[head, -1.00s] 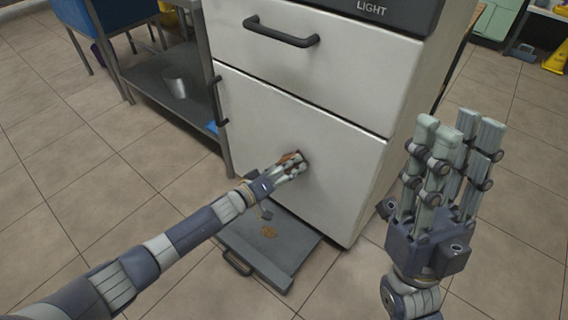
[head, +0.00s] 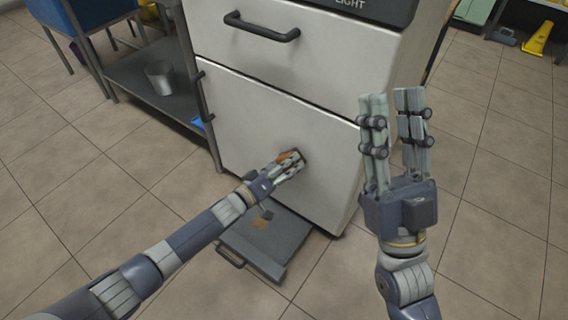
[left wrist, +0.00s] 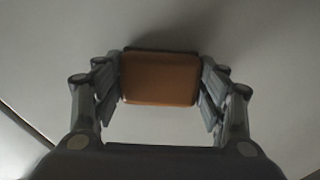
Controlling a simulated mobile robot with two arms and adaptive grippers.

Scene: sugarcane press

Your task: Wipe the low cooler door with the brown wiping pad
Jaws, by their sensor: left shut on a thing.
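The low cooler door (head: 250,122) is the large pale panel under the drawer, with a dark handle at its left edge. It looks closed. My left gripper (head: 290,163) is shut on the brown wiping pad (left wrist: 160,78) and holds it at the door's lower right part. In the left wrist view the pad sits between the fingers, against or very near the pale surface; contact cannot be told for sure. My right gripper (head: 395,108) is raised, fingers up, apart and empty, right of the cooler.
A grey tray (head: 282,244) with a brown stain sits on the floor beneath the door. A metal shelf (head: 150,75) with a metal pot (head: 160,77) stands at the left. A drawer (head: 300,55) with a dark handle is above the door.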

